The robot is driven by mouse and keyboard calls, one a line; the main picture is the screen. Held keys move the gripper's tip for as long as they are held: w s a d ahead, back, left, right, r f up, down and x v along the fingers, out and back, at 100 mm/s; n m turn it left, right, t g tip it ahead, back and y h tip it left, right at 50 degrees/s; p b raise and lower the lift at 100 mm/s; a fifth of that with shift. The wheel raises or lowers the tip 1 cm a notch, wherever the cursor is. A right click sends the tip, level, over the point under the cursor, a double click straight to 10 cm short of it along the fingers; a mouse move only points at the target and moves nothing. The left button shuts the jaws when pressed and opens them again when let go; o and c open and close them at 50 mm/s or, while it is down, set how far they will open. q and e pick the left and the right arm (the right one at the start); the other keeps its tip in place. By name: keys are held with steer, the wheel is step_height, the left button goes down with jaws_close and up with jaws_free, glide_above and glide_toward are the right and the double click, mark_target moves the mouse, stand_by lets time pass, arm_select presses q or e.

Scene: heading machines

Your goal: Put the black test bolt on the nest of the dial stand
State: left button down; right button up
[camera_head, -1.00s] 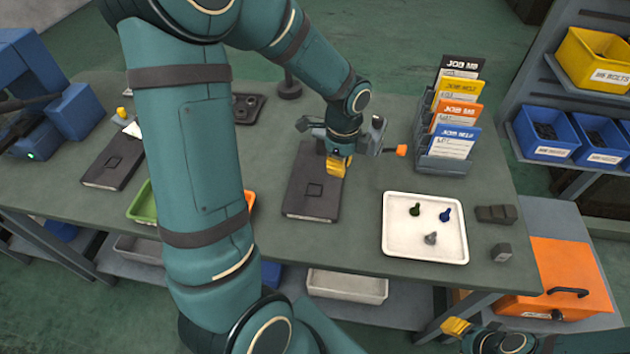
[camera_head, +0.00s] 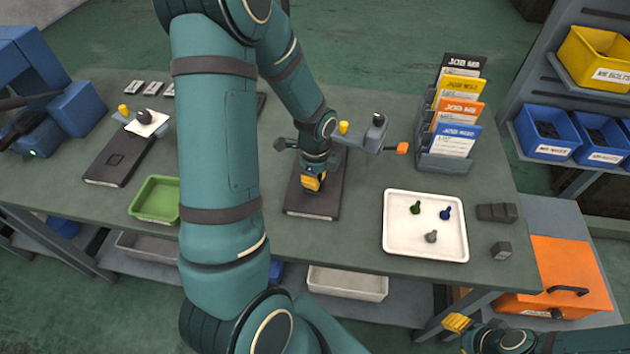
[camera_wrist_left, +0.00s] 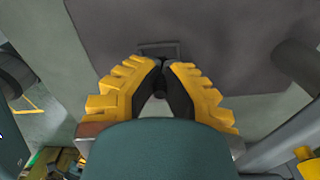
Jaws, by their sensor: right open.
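My left gripper (camera_head: 313,183) is low over a dark plate with a square outline (camera_head: 313,208), in the middle of the table. In the left wrist view its yellow fingers (camera_wrist_left: 157,75) close around a small dark piece, seemingly the black test bolt (camera_wrist_left: 152,100); its lower end is hidden. The plate (camera_wrist_left: 225,35) lies beyond the fingertips. A grey device with a yellow knob and orange tip (camera_head: 402,148) stands just behind the gripper, perhaps part of the dial stand; I cannot make out the nest. My right gripper (camera_head: 457,323) is open at the bottom right, away from the table.
A white tray (camera_head: 392,248) with green, blue and grey bolts lies right of the plate. Dark blocks (camera_head: 497,213) sit beside it. A card rack (camera_head: 445,160) stands behind. A green tray (camera_head: 155,200) and another dark plate (camera_head: 113,162) are at left.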

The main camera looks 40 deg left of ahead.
arm_select(q)
steer(key=shift+f, duration=0.5)
steer(key=shift+f, duration=0.1)
steer(key=c, duration=1.1)
jaws_free()
steer(key=shift+c, duration=0.2)
